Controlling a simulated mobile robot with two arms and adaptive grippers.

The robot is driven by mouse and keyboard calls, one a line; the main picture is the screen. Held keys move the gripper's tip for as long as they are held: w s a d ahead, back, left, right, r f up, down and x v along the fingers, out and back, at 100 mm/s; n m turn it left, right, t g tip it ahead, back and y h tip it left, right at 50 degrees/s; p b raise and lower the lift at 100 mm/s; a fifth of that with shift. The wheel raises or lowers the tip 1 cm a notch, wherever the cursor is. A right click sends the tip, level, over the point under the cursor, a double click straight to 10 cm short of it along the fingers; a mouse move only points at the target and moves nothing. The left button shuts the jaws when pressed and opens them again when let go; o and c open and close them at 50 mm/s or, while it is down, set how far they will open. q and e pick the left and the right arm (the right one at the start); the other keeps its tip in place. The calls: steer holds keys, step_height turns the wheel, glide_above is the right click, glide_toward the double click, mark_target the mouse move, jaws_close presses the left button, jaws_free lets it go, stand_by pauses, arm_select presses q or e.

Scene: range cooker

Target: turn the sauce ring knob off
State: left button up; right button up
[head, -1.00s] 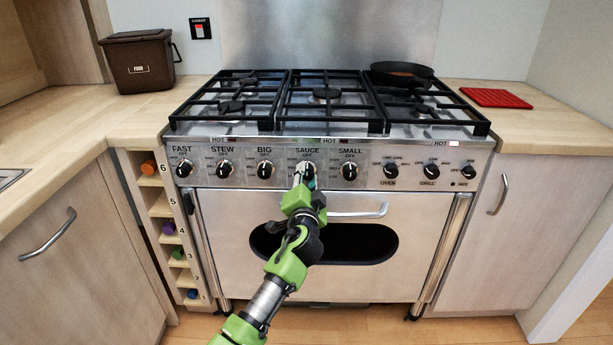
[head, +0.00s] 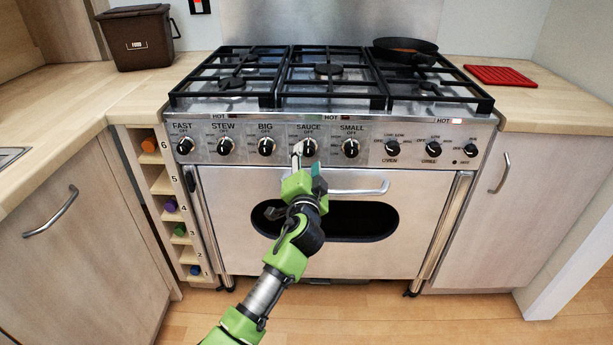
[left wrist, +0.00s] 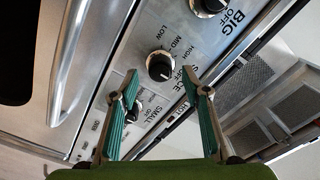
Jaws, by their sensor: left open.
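My right gripper is not in view.
The big knob (head: 266,147) and small knob (head: 351,148) flank the sauce knob closely. The oven door handle (head: 358,188) juts out below the panel. A black pan (head: 404,48) sits on the hob's back right. Black pan supports (head: 328,90) cover the hob.

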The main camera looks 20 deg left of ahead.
arm_select(q)
steer(key=v, duration=0.8)
steer(key=shift+s, duration=0.3)
steer(key=shift+d, duration=0.15)
